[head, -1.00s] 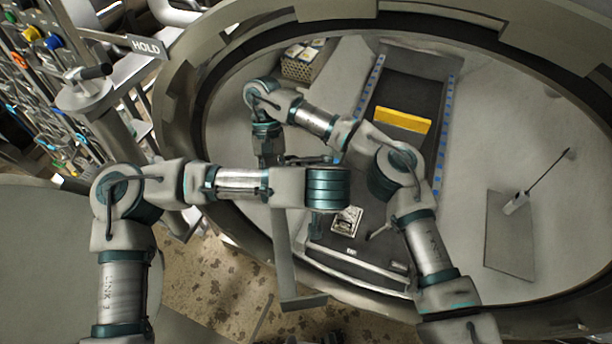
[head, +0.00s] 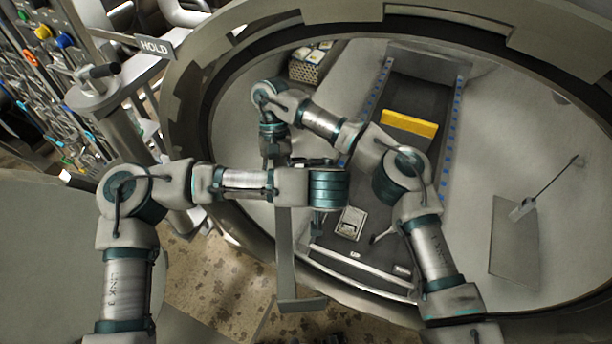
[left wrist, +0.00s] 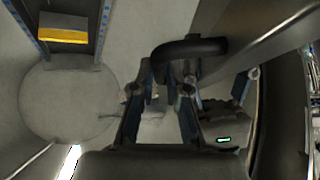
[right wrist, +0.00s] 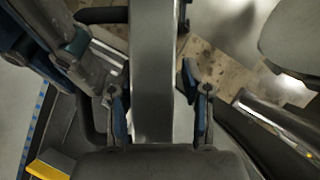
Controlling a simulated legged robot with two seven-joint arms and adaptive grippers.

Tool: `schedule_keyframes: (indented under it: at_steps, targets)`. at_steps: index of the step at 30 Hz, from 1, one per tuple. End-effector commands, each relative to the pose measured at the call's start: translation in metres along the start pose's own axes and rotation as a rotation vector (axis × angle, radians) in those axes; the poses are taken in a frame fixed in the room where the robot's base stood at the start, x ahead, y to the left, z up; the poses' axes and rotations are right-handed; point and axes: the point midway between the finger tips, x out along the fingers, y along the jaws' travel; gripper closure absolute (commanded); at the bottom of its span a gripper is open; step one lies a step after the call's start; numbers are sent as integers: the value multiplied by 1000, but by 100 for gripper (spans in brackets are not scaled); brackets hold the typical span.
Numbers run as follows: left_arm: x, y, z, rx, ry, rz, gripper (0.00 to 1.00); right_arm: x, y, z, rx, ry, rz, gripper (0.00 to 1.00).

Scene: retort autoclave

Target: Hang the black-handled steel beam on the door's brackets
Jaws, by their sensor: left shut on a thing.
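The steel beam (head: 285,245) is a long grey bar, upright in the head view with a flat plate at its lower end. In the left wrist view its grey side (left wrist: 262,32) crosses the upper right. My left gripper (left wrist: 162,95) is shut on the beam's black bent handle (left wrist: 190,47). In the right wrist view the beam (right wrist: 152,75) runs between the fingers of my right gripper (right wrist: 160,92). A gap shows at its right side, so these fingers look open. In the head view my forearms hide the beam's upper part. I cannot make out the door's brackets.
The round vessel opening (head: 180,110) surrounds my arms. Inside lie a yellow block (head: 409,123), a basket (head: 306,68) and a flat grey plate (head: 514,240). A HOLD sign (head: 154,47) and a valve panel (head: 40,75) stand left. Stained floor shows below.

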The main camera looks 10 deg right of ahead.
Motion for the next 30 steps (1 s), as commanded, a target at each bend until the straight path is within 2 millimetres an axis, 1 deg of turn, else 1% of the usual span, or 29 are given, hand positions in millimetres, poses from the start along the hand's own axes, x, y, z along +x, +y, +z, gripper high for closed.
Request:
schedule_keyframes:
  at_steps: [2, 11, 14, 17, 20, 21, 22, 23, 24, 26, 27, 29, 30]
  targets:
    - [-2, 1, -1, 2, 3, 5, 100, -1, -2, 1, -3, 1, -1, 36]
    - [-1, -1, -1, -1, 3, 3, 100, 0, -2, 0, 1, 0, -1, 36]
    - [-1, -1, -1, -1, 3, 3, 100, -7, -2, 2, 24, -3, -36, 36]
    - [-1, -1, -1, -1, 3, 2, 100, -28, -1, 6, 86, -15, -134, 36]
    - [-1, -1, -1, -1, 3, 1, 100, -62, 4, 15, 187, -51, -292, 36]
    - [-1, -1, -1, -1, 3, 1, 100, -79, 8, 17, 237, -75, -379, 36]
    - [-1, -1, -1, -1, 3, 1, 100, -92, 14, 15, 278, -97, -459, 36]
    - [-1, 0, -1, -1, 3, 1, 100, -101, 23, 4, 320, -115, -554, 36]
    - [-1, 0, -1, -1, 3, 1, 100, -103, 32, -15, 352, -119, -657, 36]
    - [-1, 1, -2, -1, 3, 0, 100, -99, 43, -44, 379, -96, -764, 36]
    - [0, 1, -2, 0, 3, 0, 100, -96, 51, -62, 394, -74, -824, 36]
    - [0, 0, -2, -1, 3, 0, 100, -89, 64, -89, 417, -35, -901, 36]
    - [0, 0, -2, -1, 3, 0, 100, -83, 73, -106, 434, -7, -947, 36]
